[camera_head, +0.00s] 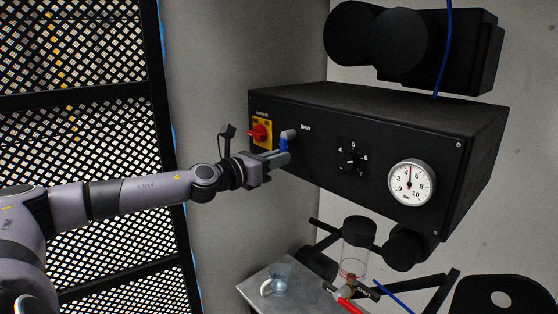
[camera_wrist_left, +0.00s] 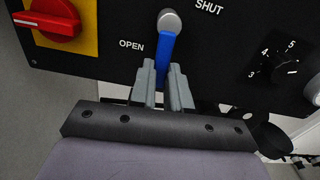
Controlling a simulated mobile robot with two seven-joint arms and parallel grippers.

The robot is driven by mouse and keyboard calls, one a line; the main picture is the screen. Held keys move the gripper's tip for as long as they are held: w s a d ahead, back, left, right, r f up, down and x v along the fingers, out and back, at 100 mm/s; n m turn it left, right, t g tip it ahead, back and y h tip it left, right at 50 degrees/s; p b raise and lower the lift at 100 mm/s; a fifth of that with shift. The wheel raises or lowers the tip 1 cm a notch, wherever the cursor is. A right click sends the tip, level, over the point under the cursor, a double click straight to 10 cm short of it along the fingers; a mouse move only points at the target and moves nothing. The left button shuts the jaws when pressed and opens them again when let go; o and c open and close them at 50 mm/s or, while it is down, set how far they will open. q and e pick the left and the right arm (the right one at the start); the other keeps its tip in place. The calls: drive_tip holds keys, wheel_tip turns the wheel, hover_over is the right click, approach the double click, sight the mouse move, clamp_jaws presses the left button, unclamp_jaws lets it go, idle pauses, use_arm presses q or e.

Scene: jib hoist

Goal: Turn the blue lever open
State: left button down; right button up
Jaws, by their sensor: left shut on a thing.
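The blue lever (camera_wrist_left: 165,55) hangs down from a round grey hub on the black control box (camera_head: 340,170). In the left wrist view the word OPEN is to its left and SHUT is to its upper right. The lever points almost straight down, its lower end between the fingers. My left gripper (camera_wrist_left: 164,82) is shut on the lever's lower end. In the head view my left gripper (camera_head: 283,160) reaches the box from the left, and the lever (camera_head: 285,143) is partly hidden by the fingers. My right gripper is not in view.
A red rotary switch on a yellow plate (camera_head: 261,133) is just left of the lever. A black numbered knob (camera_head: 351,159) and a round gauge (camera_head: 411,184) are to the right. Below, a glass mug (camera_head: 277,280) stands on a grey table (camera_head: 255,291). A mesh panel is at the left.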

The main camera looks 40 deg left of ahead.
use_arm(q)
drive_tip(key=shift+a+m, duration=0.2)
drive_tip(key=shift+m, duration=0.3)
drive_tip(key=c, duration=1.1)
unclamp_jaws()
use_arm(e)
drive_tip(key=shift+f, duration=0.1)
use_arm(q)
drive_tip(key=shift+s+a+b, duration=0.15)
drive_tip(key=shift+s+b, duration=1.65)
drive_tip(key=shift+b, duration=0.75)
drive_tip(key=shift+s+a+b, duration=0.1)
drive_tip(key=shift+s+b, duration=1.65)
drive_tip(key=shift+b, duration=0.75)
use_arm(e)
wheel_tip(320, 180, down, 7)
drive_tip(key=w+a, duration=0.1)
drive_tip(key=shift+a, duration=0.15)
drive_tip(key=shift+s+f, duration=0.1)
